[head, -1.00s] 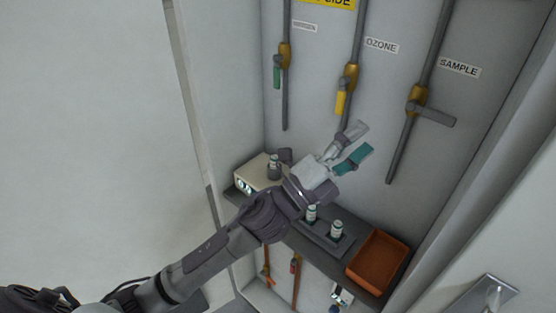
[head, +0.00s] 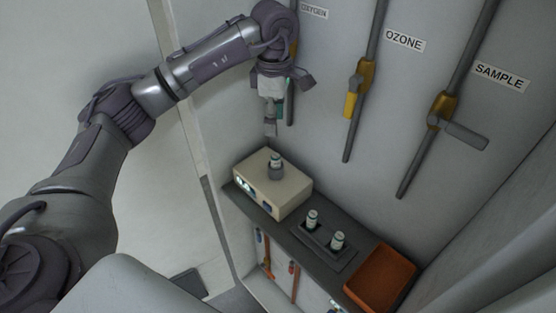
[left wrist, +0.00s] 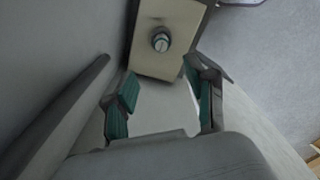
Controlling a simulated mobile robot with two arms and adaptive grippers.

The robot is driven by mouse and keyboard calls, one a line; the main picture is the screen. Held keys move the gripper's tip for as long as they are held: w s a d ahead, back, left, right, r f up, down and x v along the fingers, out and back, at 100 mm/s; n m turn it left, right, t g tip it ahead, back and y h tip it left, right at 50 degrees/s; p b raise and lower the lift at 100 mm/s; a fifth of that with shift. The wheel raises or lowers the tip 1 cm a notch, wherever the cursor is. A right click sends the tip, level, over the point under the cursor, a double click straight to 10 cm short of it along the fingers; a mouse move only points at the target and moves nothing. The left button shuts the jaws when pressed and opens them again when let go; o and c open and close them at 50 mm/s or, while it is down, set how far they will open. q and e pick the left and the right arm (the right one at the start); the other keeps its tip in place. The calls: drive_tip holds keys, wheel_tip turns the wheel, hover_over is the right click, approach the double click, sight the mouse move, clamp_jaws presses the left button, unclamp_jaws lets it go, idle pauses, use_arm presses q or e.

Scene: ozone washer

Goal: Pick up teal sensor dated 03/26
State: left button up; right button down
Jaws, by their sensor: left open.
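One sensor (head: 275,161) stands upright in a dark holder on the beige box (head: 292,192). The other two, a left sensor (head: 312,219) and a right sensor (head: 337,240), stand in the dark rack (head: 322,246) on the shelf. Their dates are too small to read. My left gripper (head: 272,116) is open and empty, pointing down above the beige box, apart from the sensor there. In the left wrist view its teal-padded fingers (left wrist: 163,100) are spread, with the box's sensor (left wrist: 161,41) beyond them.
An orange tray (head: 381,277) sits at the shelf's right end. The cabinet's left wall edge is close to the beige box.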

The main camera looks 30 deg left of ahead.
use_arm(q)
drive_tip(key=p, duration=0.2)
hover_over(276, 155)
wheel_tip(276, 155, down, 6)
drive_tip(key=shift+a+r, duration=0.15)
drive_tip(key=shift+f+p, duration=0.3)
drive_tip(key=shift+p, duration=0.1)
drive_tip(key=f+p, duration=0.1)
drive_tip(key=f, duration=0.1)
drive_tip(key=f+p, duration=0.1)
drive_tip(key=f, duration=0.1)
drive_tip(key=shift+s+d+f+p, duration=0.1)
drive_tip(key=shift+d+f+p, duration=0.1)
drive_tip(key=shift+p, duration=0.1)
drive_tip(key=shift+f, duration=0.2)
clamp_jaws()
